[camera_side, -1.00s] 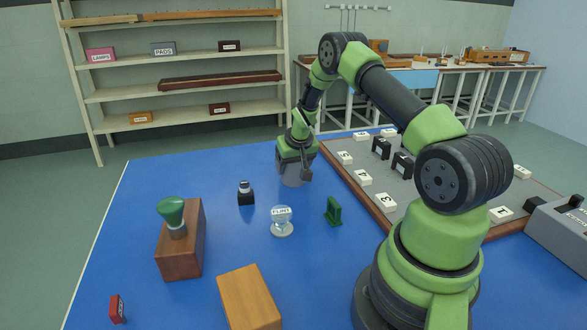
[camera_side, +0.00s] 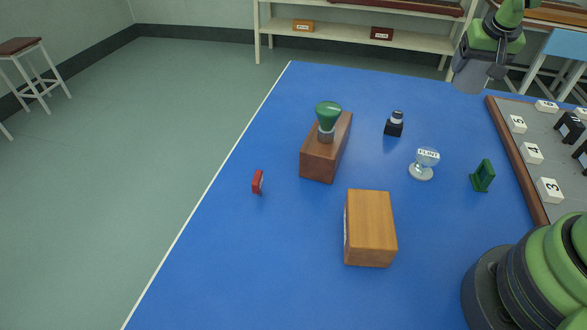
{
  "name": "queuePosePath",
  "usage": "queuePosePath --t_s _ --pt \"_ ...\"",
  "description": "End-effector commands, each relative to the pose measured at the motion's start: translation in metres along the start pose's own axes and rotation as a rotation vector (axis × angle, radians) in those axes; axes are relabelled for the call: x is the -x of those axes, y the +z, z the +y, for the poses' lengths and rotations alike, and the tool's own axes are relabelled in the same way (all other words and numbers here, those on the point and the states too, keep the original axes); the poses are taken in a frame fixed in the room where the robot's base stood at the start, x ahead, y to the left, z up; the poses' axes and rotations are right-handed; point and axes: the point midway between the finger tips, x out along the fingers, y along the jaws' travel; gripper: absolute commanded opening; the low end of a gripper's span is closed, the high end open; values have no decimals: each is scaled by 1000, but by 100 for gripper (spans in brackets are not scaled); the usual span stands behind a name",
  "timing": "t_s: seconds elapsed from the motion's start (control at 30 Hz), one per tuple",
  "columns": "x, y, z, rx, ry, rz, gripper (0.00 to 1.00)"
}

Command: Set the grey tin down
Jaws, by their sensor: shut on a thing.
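My gripper (camera_side: 484,58) is at the upper right of the side view, pointing down. It is shut on the grey tin (camera_side: 470,77), whose lower part shows below the jaws. The tin appears roughly upright. Its lower end overlaps the far edge of the blue table top (camera_side: 260,260). I see no clear gap or contact shadow under it, so I cannot tell its height above the table. The jaws hide the upper part of the tin.
Nearest the tin are a small black-and-white piece (camera_side: 395,124), a glass piece labelled FLINT (camera_side: 424,164) and a green stand (camera_side: 483,176). A numbered grey board (camera_side: 535,185) lies right. Wooden blocks (camera_side: 370,228) (camera_side: 320,160) and a red piece (camera_side: 258,182) stand left.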

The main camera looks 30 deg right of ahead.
Motion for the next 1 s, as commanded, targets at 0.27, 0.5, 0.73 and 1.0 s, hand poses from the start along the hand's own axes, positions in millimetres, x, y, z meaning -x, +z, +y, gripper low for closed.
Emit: queuePosePath --t_s 0.27,0.5,0.73,1.0 --pt "62 -27 0 -1 -1 10 43" --pt "90 -36 -6 20 -9 4 43" --pt "92 -24 -54 212 -88 2 43" --pt "104 13 -146 611 -255 1 43"
